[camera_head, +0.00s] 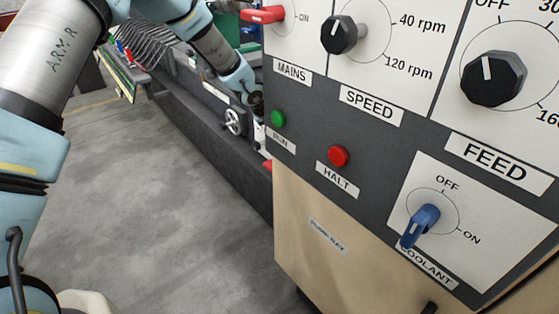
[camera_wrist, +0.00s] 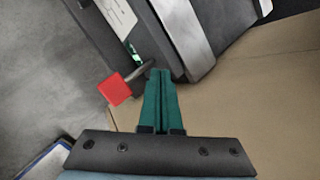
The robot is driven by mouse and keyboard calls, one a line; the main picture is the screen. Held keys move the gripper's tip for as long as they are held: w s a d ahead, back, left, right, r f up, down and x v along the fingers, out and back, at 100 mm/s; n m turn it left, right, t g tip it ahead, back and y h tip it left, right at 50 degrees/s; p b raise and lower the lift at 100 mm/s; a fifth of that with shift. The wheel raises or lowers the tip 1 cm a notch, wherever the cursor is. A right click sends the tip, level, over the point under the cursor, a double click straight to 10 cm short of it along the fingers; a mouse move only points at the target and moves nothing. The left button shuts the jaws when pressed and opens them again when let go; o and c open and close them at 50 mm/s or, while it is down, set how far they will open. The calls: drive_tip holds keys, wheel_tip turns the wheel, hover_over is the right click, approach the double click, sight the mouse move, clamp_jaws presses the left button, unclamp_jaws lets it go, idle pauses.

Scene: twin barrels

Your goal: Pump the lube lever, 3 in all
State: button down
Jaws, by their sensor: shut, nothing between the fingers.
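In the wrist view a lever with a square red knob (camera_wrist: 115,90) juts out on a short grey rod (camera_wrist: 137,74) at the dark machine's edge. I take it to be the lube lever; no label on it is readable. My gripper (camera_wrist: 161,74) has its green fingers shut together and empty. The fingertips lie just right of the knob, close to the rod's inner end; I cannot tell whether they touch it. In the head view a small red piece (camera_head: 267,165) shows at the cabinet's left edge, perhaps the same knob. My fingers are hidden there behind the cabinet.
The control cabinet (camera_head: 330,240) fills the right of the head view, with a green RUN button (camera_head: 278,118), a red HALT button (camera_head: 339,156) and a blue COOLANT knob (camera_head: 421,224). A handwheel (camera_head: 233,121) sits on the machine bed. Floor (camera_head: 165,200) is clear at left.

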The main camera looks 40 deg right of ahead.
drive_tip(key=f+b, duration=0.2)
drive_tip(key=f, duration=0.1)
drive_tip(key=a+f+b, duration=0.1)
drive_tip(key=f+b, duration=0.1)
drive_tip(key=b, duration=0.1)
drive_tip(key=f+b, duration=0.3)
drive_tip(key=shift+a+f, duration=0.15)
drive_tip(key=shift+f, duration=0.2)
idle(1.8)
drive_tip(key=shift+a+f+b, duration=0.1)
drive_tip(key=shift+f+b, duration=0.25)
drive_tip(key=shift+f, duration=0.05)
drive_tip(key=shift+a+f+b, duration=0.15)
drive_tip(key=shift+f+b, duration=0.5)
drive_tip(key=shift+f, duration=0.1)
drive_tip(key=shift+a+f+b, duration=0.1)
drive_tip(key=shift+f+b, duration=0.55)
drive_tip(key=shift+f, duration=0.1)
idle(1.8)
drive_tip(key=shift+r, duration=0.1)
drive_tip(key=shift+d+r+p, duration=0.15)
drive_tip(key=shift+r+p, duration=0.75)
drive_tip(key=shift+d+r+p, duration=0.15)
drive_tip(key=shift+r+p, duration=0.7)
drive_tip(key=shift+r, duration=0.05)
